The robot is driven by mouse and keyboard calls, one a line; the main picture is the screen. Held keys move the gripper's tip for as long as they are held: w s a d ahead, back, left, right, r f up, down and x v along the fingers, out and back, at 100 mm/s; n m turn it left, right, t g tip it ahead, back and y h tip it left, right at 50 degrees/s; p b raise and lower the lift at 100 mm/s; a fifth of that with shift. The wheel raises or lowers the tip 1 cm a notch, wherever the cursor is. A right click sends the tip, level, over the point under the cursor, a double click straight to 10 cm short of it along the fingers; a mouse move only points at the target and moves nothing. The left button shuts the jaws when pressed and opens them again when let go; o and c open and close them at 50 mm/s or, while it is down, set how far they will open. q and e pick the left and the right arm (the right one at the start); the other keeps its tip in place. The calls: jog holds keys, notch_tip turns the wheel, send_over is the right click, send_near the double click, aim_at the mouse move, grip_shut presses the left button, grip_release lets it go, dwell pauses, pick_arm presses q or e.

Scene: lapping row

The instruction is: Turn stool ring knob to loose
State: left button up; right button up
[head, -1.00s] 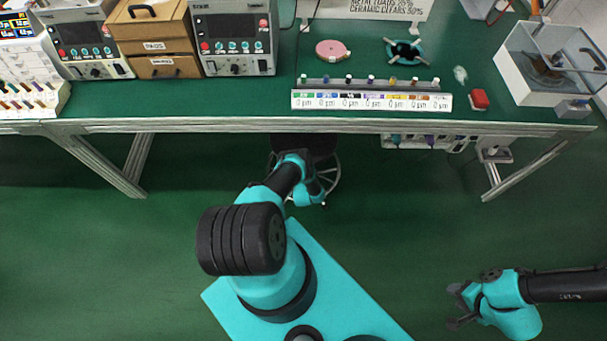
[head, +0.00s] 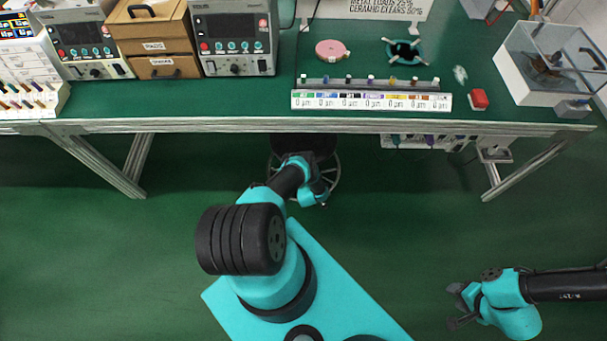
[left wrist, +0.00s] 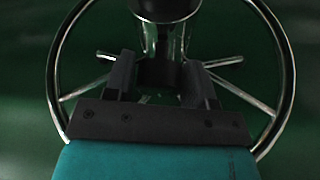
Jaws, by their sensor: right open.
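The stool (head: 333,180) stands under the front edge of the bench, its dark seat mostly hidden by the bench and my left arm. I cannot tell whether this part is the ring knob. Gaps show beside it. My right gripper (head: 457,306) is open and empty over the floor at lower right, far from the stool.
The bench (head: 220,126) runs across above the stool, with instruments, wooden drawers (head: 155,45), a pink disc (head: 332,49) and a glass-sided tank (head: 540,70) on it. Bench legs (head: 105,165) stand at both sides. Open green floor lies between my arms.

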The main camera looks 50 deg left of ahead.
pick_arm(q)
jog(key=o, duration=0.3)
jog(key=v, duration=1.7)
jog(key=shift+s+r, duration=0.1)
jog(key=shift+s, duration=0.1)
